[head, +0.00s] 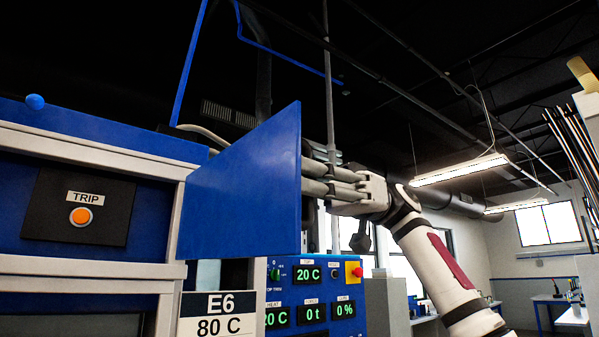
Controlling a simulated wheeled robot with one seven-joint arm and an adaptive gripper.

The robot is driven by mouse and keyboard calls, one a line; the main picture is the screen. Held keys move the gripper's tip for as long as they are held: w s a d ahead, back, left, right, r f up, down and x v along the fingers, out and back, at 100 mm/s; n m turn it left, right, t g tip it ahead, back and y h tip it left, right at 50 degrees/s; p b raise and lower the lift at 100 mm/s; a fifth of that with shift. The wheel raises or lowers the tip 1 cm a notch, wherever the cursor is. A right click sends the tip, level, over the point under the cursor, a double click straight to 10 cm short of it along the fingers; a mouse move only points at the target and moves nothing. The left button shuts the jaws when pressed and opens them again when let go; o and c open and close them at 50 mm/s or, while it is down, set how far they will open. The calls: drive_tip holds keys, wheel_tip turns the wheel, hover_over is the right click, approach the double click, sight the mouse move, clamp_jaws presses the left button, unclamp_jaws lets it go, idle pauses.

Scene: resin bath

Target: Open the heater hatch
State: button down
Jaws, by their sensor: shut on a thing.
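The heater hatch appears to be the flat blue panel (240,190) in the middle of the head view. It stands out at an angle from the blue and grey cabinet, with its right edge toward my gripper. My gripper (318,178) comes in from the right at that edge and is shut on the hatch. Its fingertips and the exact place of the grip are hidden behind the panel. The opening behind the hatch is also hidden.
A TRIP button (80,216) is on the cabinet at left. Below the hatch are an E6 80 C sign (216,315) and a control panel (315,297) with green readouts and a red knob. A grey vertical pole (329,90) rises behind my gripper. Open room lies to the right.

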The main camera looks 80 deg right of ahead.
drive_tip(key=shift+r, duration=0.1)
drive_tip(key=c, duration=1.6)
unclamp_jaws()
drive_tip(key=v, duration=0.7)
drive_tip(key=shift+s+d, duration=0.2)
